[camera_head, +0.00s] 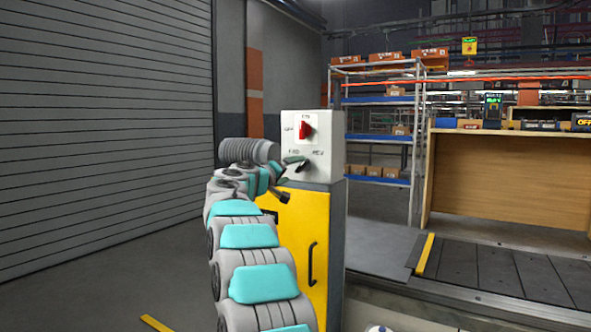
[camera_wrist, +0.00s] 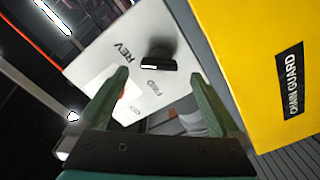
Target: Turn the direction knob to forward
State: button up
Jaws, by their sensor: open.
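The direction knob is a black bar handle (camera_wrist: 158,56) on the pale face of a control box (camera_head: 330,128). In the wrist view it lies near the printed words REV and FWD. Which word it points to I cannot tell. My gripper (camera_wrist: 158,78) is open and empty. Its two green fingers face the box, and the knob shows ahead between their tips, apparently not touched. In the head view, my gripper (camera_head: 290,175) is just left of the knob and partly covers the lower front of the box.
A red switch (camera_head: 305,130) sits above the knob, by the word OFF. The box stands on a cabinet with a yellow door (camera_head: 308,235), marked CHAIN GUARD in the wrist view. A slat conveyor (camera_head: 500,270) and a wooden housing (camera_head: 505,180) are to the right.

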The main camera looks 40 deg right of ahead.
aim_at(301, 168)
jog(key=p+x, duration=0.1)
jog(key=x, duration=0.3)
jog(key=shift+d+r+p, duration=0.15)
jog(key=shift+d+p, duration=0.15)
jog(key=shift+p, duration=0.1)
jog(key=shift+p+x, duration=0.35)
jog(key=shift+x, duration=0.5)
jog(key=shift+f, duration=0.2)
jog(key=c, duration=1.3)
